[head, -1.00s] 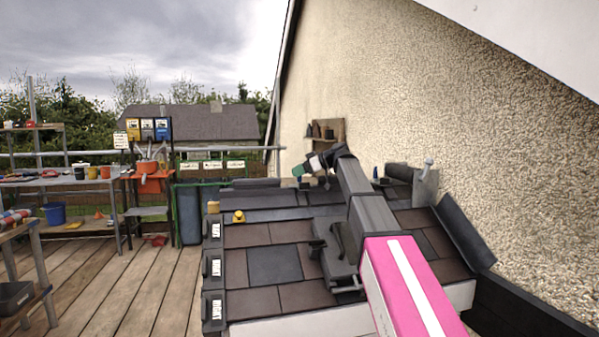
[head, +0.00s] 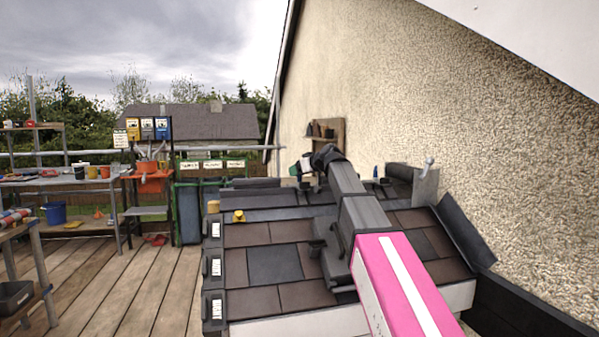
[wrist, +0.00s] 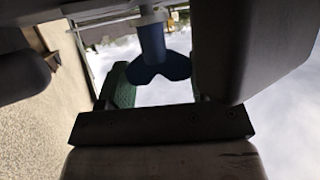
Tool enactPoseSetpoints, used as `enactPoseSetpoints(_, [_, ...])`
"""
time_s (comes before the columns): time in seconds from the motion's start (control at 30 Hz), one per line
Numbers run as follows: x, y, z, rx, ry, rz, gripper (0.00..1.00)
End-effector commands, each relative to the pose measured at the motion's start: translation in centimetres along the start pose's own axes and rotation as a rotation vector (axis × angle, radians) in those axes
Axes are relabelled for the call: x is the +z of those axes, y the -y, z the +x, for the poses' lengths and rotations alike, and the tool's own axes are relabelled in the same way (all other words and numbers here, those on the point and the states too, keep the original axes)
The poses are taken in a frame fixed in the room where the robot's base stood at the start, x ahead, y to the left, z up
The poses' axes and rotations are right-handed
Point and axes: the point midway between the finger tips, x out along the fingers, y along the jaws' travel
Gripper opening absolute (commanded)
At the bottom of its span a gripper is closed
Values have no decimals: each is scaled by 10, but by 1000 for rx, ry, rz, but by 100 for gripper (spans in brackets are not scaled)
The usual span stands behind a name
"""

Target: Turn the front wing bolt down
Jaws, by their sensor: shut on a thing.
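A blue wing bolt (wrist: 158,66) shows in the wrist view, its stem rising to a pale collar and its two rounded wings towards the dark bar of my gripper. My gripper (head: 302,170) is at the far left end of my arm in the head view, beyond the tiled roof. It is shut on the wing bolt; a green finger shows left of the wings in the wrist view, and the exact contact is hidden. Another small blue piece (head: 376,172) stands upright near the roof's back, right of my arm, too small to make out.
The tiled roof mock-up (head: 275,265) lies under my arm, with a yellow knob (head: 239,216) at its left. A rough wall (head: 430,110) closes the right side. A workbench (head: 60,180) with pots stands at the left. The plank floor (head: 130,280) is mostly free.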

Motion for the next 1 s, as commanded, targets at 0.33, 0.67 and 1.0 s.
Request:
enactPoseSetpoints(0.33, [-4,2,0,287,-10,117,36])
enactPoseSetpoints(0.67, [-5,2,1,534,-10,217,36])
enactPoseSetpoints(1.0, [-6,0,1,741,-12,304,36])
